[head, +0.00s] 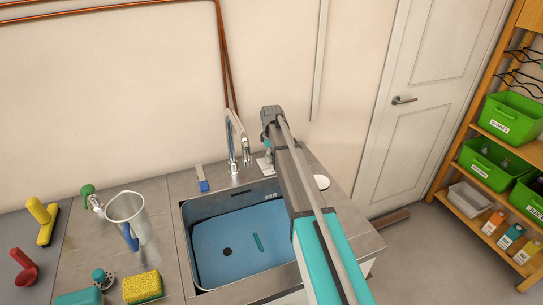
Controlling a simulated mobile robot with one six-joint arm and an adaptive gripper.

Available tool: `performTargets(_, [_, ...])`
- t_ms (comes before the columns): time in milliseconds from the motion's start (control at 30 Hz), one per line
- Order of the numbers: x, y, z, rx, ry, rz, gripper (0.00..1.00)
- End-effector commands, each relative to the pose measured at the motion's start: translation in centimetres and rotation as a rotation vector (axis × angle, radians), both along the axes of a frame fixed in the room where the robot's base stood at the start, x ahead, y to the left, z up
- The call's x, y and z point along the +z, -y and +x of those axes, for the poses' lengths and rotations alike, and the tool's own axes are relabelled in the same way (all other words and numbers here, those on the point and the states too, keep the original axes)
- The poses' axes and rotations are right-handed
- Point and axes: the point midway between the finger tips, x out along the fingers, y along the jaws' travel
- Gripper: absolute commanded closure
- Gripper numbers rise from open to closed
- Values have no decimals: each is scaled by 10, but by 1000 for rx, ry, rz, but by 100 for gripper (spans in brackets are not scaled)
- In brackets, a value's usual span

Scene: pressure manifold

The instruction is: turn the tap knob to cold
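The chrome tap (232,150) stands at the back edge of the sink, with a tall curved spout. A short upright chrome part (246,151) stands just to its right; I cannot tell whether it is the tap knob or which way it is set. My arm reaches over the right side of the sink towards the wall. My gripper (267,141) is at its far end, to the right of the tap; its fingers are hidden or too small to make out, so I cannot see whether it is open or touching anything.
The blue sink basin (215,250) is in front of the tap. A clear jug (128,215), a yellow sponge (142,287) and a green-topped bottle (91,198) stand on the left counter. A shelf with green bins (510,118) stands right.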

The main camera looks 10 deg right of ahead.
Motion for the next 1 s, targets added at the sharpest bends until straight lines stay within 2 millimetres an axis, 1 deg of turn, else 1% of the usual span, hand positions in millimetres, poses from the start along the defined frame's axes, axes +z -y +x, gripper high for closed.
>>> performTargets(33, [0,0,0,0,0,0,49])
performTargets(167, [0,0,0,0,0,0,73])
performTargets(200, [0,0,0,0,0,0,81])
performTargets(267, [0,-1,0,1,0,0,92])
performTargets(300, [0,-1,0,1,-1,1,95])
performTargets(667, [0,-1,0,-46,-1,1,94])
performTargets(867, [0,-2,-1,-141,-2,1,94])
performTargets(1000, [0,-2,-1,-242,-2,1,94])
